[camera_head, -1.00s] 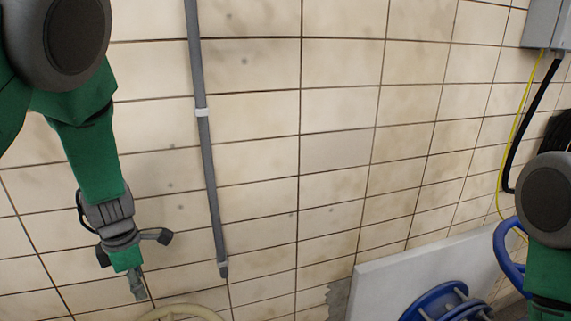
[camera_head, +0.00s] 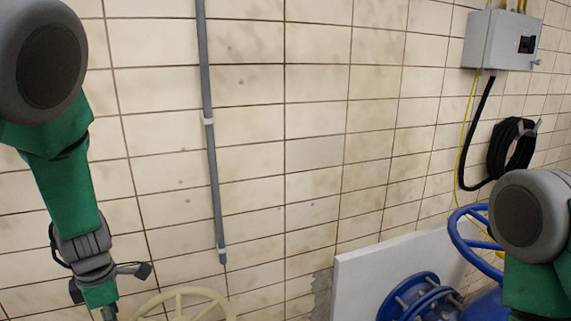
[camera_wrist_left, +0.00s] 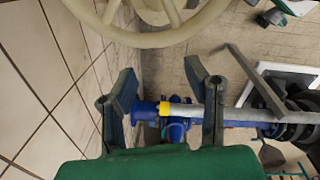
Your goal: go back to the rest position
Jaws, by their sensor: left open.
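My left arm hangs down at the left of the head view, with my left gripper (camera_head: 108,305) at the lower edge, partly cut off. In the left wrist view my left gripper (camera_wrist_left: 163,85) has its fingers spread wide, with nothing between them. A cream handwheel (camera_head: 185,303) is just right of the gripper in the head view. It also shows at the top of the left wrist view (camera_wrist_left: 150,38), apart from the fingers. My right arm's joint and green link show at the lower right of the head view; the right gripper is out of frame.
A tiled wall (camera_head: 245,120) with a vertical grey conduit (camera_head: 213,150) stands ahead. A grey box (camera_head: 503,40), coiled black cable (camera_head: 513,146), blue handwheel (camera_head: 460,235), white panel (camera_head: 362,285) and blue flange (camera_head: 412,295) are at right. Blue pipework (camera_wrist_left: 175,130) lies beyond the fingers.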

